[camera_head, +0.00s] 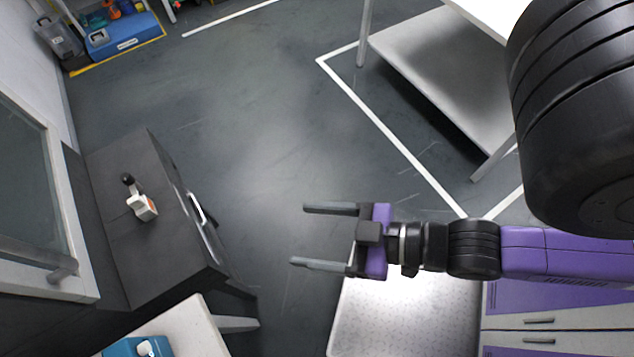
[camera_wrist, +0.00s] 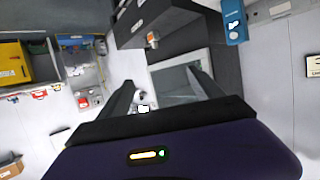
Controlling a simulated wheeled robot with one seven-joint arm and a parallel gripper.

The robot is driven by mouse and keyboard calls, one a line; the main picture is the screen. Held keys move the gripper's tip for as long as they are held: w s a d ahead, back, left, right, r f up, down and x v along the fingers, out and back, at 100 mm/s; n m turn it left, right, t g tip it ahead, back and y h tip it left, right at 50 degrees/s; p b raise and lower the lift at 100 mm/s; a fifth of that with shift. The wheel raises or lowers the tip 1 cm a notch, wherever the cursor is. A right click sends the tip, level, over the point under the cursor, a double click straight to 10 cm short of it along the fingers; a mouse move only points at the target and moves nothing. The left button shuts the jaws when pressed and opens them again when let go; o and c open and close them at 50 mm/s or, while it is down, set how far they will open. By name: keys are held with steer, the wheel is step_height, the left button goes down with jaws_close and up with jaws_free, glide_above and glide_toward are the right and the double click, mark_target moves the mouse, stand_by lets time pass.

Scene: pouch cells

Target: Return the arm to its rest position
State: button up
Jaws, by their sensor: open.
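My gripper (camera_head: 322,236) is open and empty, with two dark parallel fingers pointing left in the head view. My purple and black arm reaches in from the right. The fingers hang over open grey floor, apart from any object. In the wrist view my gripper (camera_wrist: 160,92) shows its two fingers spread apart, with nothing between them but distant background.
A white table (camera_head: 190,335) with a blue item is at bottom left. A shelved table (camera_head: 440,75) stands at upper right. The floor (camera_head: 240,110) in the middle is clear.

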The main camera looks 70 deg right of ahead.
steer(key=shift+m+t+h, duration=0.4)
steer(key=shift+h, duration=0.1)
steer(key=s+r, duration=0.1)
steer(key=s+d+r, duration=0.1)
steer(key=r, duration=0.1)
steer(key=shift+r, duration=0.15)
